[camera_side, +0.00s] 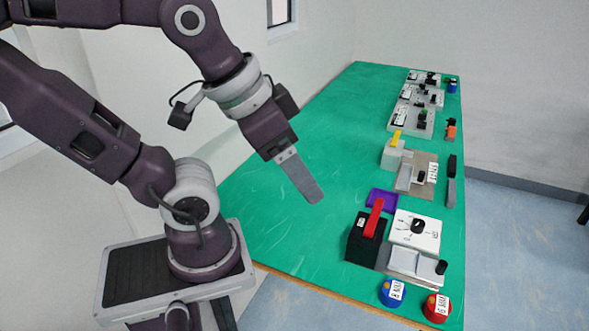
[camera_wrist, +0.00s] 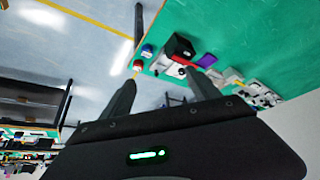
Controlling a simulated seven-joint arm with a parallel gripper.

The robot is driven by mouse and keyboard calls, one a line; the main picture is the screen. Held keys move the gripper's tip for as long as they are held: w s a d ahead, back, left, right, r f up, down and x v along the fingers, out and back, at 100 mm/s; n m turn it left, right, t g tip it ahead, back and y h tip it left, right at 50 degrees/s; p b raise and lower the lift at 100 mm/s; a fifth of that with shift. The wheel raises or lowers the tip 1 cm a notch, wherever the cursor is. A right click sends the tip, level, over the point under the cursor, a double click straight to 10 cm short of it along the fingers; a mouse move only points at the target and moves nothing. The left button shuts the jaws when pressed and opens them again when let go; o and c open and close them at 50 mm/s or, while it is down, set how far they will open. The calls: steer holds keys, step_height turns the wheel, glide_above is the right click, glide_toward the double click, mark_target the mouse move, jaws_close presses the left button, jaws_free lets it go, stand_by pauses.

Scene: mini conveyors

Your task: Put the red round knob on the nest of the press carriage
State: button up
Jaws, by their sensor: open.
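A red round piece (camera_side: 437,307) with a white label stands at the near right corner of the green table. It looks like the red round knob and also shows small in the wrist view (camera_wrist: 137,64). A black block with a red lever (camera_side: 374,218) stands behind it to the left and looks like the press. A pale slide with a black grip (camera_side: 418,264) lies beside the block, possibly the carriage; I cannot make out its nest. My gripper (camera_side: 316,198) is open and empty, high to the left of these things. Its two fingers (camera_wrist: 161,76) are spread apart in the wrist view.
A blue round labelled piece (camera_side: 391,292) stands left of the red one. A white panel with a black dial (camera_side: 417,230) and a purple tray (camera_side: 382,201) are near the press. Several fixtures line the right edge. The table's left part (camera_side: 330,130) is clear.

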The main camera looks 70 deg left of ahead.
steer(key=shift+s, duration=0.45)
